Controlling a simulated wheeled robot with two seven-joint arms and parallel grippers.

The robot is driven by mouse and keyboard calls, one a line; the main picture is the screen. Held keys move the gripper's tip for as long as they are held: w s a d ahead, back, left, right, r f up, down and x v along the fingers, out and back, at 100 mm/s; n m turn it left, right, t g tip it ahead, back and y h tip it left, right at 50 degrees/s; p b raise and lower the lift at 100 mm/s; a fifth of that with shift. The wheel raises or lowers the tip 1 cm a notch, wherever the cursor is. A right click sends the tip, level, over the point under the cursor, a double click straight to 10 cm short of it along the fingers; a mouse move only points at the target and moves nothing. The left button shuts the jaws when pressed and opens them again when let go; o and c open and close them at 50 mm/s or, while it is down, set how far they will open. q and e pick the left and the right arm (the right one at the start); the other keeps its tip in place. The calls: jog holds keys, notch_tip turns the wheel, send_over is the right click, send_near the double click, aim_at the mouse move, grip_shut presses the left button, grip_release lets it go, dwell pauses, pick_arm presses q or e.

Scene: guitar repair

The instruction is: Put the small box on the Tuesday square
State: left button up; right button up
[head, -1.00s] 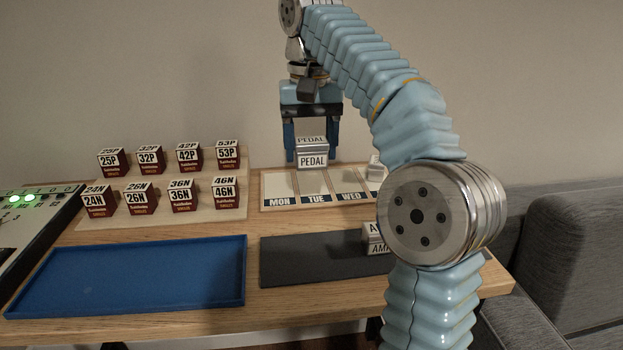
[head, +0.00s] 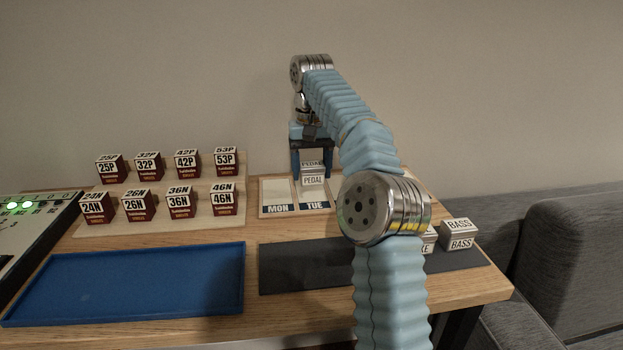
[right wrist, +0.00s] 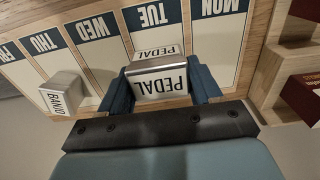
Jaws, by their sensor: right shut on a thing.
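My right gripper (head: 312,172) is shut on a small silver box labelled PEDAL (head: 314,180). In the right wrist view the PEDAL box (right wrist: 158,80) sits between the two blue fingers, label upright to the head camera. It is at the Tuesday square, behind the TUE label (head: 315,205). The TUE label (right wrist: 150,14) also shows in the right wrist view, in line with the box. I cannot tell whether the box touches the board or is slightly above it. My left gripper is out of view.
A BANJO box (right wrist: 63,94) stands on the Thursday square. The Monday square (head: 276,191) is bare. Several dark red boxes stand on a stepped wooden rack (head: 165,216). A blue tray (head: 130,283) is empty.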

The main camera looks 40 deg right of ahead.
aim_at(312, 179)
jog(key=shift+f, duration=1.5)
jog(key=shift+f, duration=0.1)
jog(key=o, duration=1.2)
